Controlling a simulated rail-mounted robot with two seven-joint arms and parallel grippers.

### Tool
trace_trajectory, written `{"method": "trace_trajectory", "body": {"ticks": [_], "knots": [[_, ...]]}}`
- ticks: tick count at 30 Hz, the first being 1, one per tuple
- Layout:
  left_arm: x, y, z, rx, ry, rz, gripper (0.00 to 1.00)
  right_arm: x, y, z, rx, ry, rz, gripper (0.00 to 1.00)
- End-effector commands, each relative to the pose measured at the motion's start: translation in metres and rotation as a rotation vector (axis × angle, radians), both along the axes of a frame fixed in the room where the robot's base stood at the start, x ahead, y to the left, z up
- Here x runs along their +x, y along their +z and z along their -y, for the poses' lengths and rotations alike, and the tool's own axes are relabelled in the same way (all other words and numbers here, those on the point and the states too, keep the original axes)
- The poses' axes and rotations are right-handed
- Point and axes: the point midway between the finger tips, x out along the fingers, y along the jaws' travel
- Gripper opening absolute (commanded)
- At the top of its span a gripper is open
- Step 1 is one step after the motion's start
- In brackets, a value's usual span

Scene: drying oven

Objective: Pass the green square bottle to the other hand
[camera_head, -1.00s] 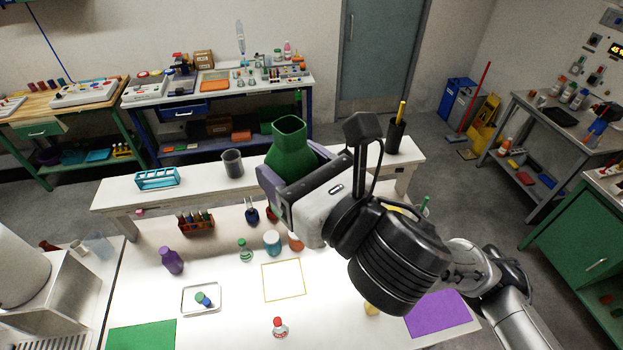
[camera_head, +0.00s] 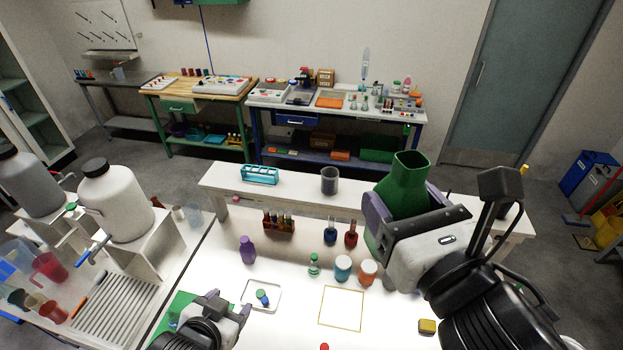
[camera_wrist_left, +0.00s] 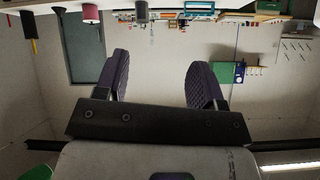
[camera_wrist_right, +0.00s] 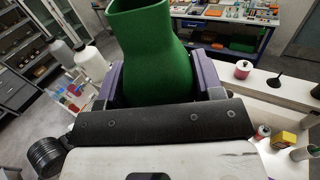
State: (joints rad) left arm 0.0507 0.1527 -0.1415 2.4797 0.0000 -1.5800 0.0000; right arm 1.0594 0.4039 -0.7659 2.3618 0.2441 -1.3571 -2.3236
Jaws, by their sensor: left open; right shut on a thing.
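The green square bottle (camera_head: 408,186) is held above the right part of the white table, its open mouth up and slightly tilted. My right gripper (camera_head: 383,222) is shut on it. In the right wrist view the bottle (camera_wrist_right: 146,50) stands between the purple fingers of the right gripper (camera_wrist_right: 155,82). My left gripper (camera_head: 228,304) is low at the front left of the table, beside the small tray, and empty. In the left wrist view the left gripper's purple fingers (camera_wrist_left: 156,80) are apart with nothing between them.
A raised white shelf (camera_head: 290,193) runs along the table's back, with a blue rack (camera_head: 260,175) and a grey beaker (camera_head: 329,180). A purple bottle (camera_head: 248,250), a test-tube rack (camera_head: 279,222), flasks and jars stand on the table. The yellow-outlined square (camera_head: 341,308) is empty.

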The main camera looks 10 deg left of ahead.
Motion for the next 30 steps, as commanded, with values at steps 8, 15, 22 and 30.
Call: {"method": "trace_trajectory", "body": {"ticks": [8,15,22,30], "knots": [[0.051,0.129,0.008,0.037,-0.032,0.308,0.63,0.0,0.0,0.0,0.0,0.0,0.0,0.38],[0.063,0.24,0.022,0.07,-0.087,0.549,0.63,0.0,0.0,0.0,0.0,0.0,0.0,0.38],[0.049,0.341,0.043,0.115,-0.176,0.754,0.63,0.0,0.0,0.0,0.0,0.0,0.0,0.38],[0.01,0.434,0.078,0.179,-0.328,0.927,0.63,0.0,0.0,0.0,0.0,0.0,0.0,0.38]]}}
